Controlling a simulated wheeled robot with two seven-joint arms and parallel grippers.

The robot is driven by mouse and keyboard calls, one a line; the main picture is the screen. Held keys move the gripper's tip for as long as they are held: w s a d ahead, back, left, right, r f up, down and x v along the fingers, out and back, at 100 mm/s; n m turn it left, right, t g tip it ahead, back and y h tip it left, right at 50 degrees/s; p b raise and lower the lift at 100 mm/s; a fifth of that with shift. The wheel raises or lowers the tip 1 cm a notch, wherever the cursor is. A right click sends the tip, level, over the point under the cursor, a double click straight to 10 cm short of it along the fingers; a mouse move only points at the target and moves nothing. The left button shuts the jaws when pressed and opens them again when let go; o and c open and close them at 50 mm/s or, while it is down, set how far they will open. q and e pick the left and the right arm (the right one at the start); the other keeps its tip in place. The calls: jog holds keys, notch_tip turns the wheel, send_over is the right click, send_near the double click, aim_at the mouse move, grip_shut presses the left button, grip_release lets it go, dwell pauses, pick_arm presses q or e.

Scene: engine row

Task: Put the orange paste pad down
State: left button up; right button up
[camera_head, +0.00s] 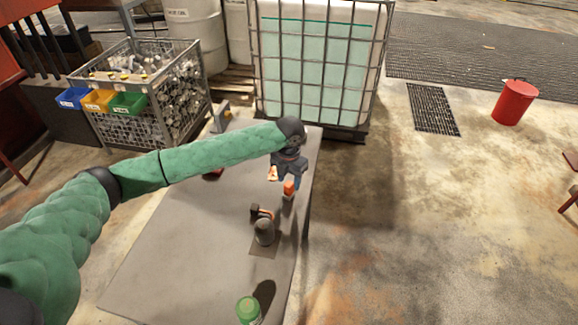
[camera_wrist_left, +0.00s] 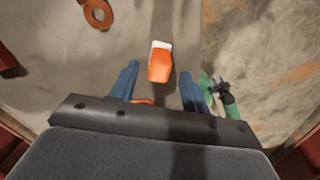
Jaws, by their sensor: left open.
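The orange paste pad (camera_head: 289,187), an orange block with a white end, is near the right edge of the grey table (camera_head: 160,262). In the left wrist view the pad (camera_wrist_left: 159,65) shows between and slightly beyond the fingertips, with a gap on each side. My left gripper (camera_head: 288,173) is open above the table's right side, its blue fingers apart around the pad's line. I cannot tell whether the pad rests fully on the table. My right gripper is in neither view.
A dark grey rounded object (camera_head: 264,232) stands on the table, beside a small black-and-orange item (camera_head: 262,212). A green-topped can (camera_head: 248,309) is at the front. A caged tank (camera_head: 318,70) and a wire bin (camera_head: 140,125) stand behind. Open floor lies to the right.

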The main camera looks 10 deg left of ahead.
aim_at(289, 183)
pick_arm(q)
notch_tip(289, 183, up, 7)
jog(key=b, duration=0.3)
jog(key=shift+r, duration=1.1)
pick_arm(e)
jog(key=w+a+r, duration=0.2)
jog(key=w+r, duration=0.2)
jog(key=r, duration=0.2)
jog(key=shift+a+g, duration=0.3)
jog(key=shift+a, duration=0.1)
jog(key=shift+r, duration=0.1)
